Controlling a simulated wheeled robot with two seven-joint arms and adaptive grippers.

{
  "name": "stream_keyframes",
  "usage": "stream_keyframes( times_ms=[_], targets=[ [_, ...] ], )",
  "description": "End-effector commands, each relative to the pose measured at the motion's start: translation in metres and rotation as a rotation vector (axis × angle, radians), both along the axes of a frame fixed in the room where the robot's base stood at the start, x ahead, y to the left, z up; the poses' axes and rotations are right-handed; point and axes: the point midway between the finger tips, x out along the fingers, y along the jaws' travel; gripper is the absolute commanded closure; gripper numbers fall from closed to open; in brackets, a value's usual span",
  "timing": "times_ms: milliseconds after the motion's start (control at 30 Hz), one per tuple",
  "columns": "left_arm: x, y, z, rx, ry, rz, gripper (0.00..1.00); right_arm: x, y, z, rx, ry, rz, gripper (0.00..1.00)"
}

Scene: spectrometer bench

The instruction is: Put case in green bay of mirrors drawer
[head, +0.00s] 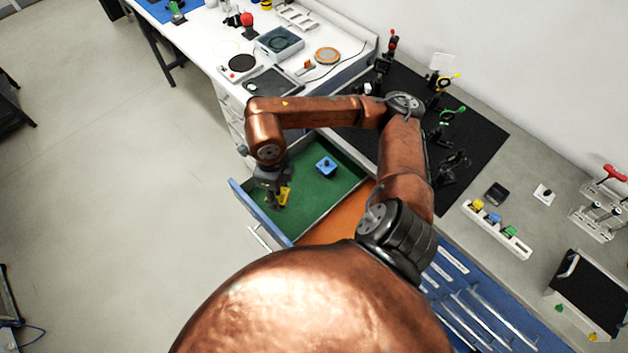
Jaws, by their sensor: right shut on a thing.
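The mirrors drawer (241,200) is pulled open, with a blue front. Its green bay (305,205) lies at the far side and an orange bay (338,225) at the near side. My right gripper (277,202) points down over the green bay near the drawer front. It is shut on a small yellow case (285,194), which is partly hidden by the fingers. I cannot tell whether the case touches the bay floor. A small blue case (326,166) with a dark knob sits in the green bay farther back. My left gripper is out of view.
My right arm crosses above the drawer and hides part of the orange bay. A black optics board (480,135) with several mounts lies on the bench to the right. A white rack (497,230) holds several coloured pieces.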

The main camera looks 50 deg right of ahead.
Motion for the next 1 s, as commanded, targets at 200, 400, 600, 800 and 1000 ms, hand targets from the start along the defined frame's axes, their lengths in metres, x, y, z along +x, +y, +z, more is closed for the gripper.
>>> stream_keyframes(
  times_ms=[200,400,600,800,1000],
  targets=[
    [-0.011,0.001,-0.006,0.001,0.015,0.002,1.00,-0.026,-0.012,-0.013,-0.002,0.004,-0.525,0.81],
    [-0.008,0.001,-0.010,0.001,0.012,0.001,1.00,-0.048,-0.022,-0.022,-0.001,0.002,-1.014,0.81],
    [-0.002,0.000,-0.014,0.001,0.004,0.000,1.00,-0.071,-0.032,-0.030,-0.003,0.002,-1.506,0.81],
    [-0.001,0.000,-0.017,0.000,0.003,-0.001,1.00,-0.090,-0.039,-0.035,-0.003,0.001,-1.904,0.81],
    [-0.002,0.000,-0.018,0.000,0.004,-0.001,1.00,-0.097,-0.042,-0.037,0.000,0.001,-2.088,0.81]
  ],
)
